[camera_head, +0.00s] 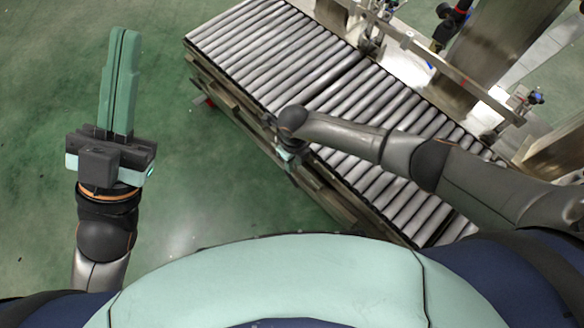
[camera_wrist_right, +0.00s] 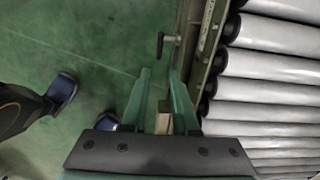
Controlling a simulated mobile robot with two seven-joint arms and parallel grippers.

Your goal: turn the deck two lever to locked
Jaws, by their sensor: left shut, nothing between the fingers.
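In the head view my right gripper (camera_head: 289,157) is at the conveyor's near side, mostly hidden by my wrist. My left gripper (camera_head: 124,32) is shut and empty over the floor at left.
The roller conveyor (camera_head: 270,52) runs diagonally from upper left to lower right, and its side rail (camera_wrist_right: 207,35) lies close to my right gripper. Metal posts and fittings (camera_head: 470,62) stand behind it. The green floor (camera_head: 210,185) on the left is clear.

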